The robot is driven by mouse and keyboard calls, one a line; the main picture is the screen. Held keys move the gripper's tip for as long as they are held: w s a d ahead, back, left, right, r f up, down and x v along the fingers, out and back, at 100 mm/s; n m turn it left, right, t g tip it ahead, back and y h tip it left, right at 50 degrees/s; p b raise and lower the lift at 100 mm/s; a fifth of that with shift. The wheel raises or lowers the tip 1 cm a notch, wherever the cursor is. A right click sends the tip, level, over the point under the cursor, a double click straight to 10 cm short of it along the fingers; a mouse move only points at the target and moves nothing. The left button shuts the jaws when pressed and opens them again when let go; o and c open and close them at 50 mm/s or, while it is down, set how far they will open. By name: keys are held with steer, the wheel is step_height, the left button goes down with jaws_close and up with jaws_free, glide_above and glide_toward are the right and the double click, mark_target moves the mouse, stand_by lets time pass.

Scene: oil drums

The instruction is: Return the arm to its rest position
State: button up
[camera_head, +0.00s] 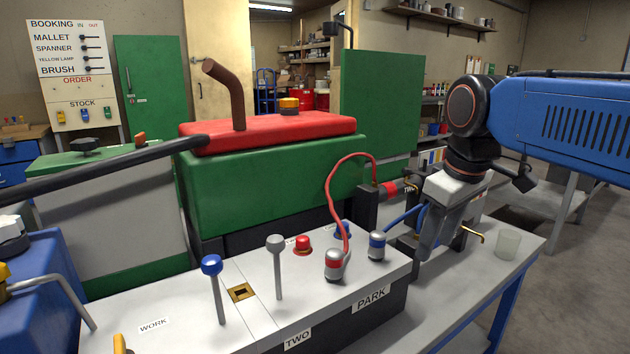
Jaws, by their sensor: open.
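My blue arm (565,115) reaches in from the right edge, with a black wrist joint at its end. My gripper (440,246) hangs below the wrist, pointing down, with grey fingers open. It is in front of or beside the brass tap, just right of the block marked PARK (371,298). I see nothing held between the fingers, though the far finger is partly hidden.
A green machine with a red lid (270,132) stands behind the control bench. Levers with blue (211,265) and grey knobs rise from it. A red hose (331,190) and a blue hose run near my gripper. A clear cup (507,244) stands to the right.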

steer(key=s+d+f+m+t, duration=0.1)
steer(key=s+d+f+m, duration=0.2)
steer(key=s+f, duration=0.3)
steer(key=s+d+f+m+t, duration=0.1)
steer(key=s+d+f+m, duration=0.2)
steer(key=s+f, duration=0.4)
step_height(320, 180, down, 5)
steer(key=shift+d+r+m, duration=0.1)
steer(key=shift+d+m, duration=0.15)
steer(key=shift+m, duration=0.25)
steer(key=shift+a, duration=0.1)
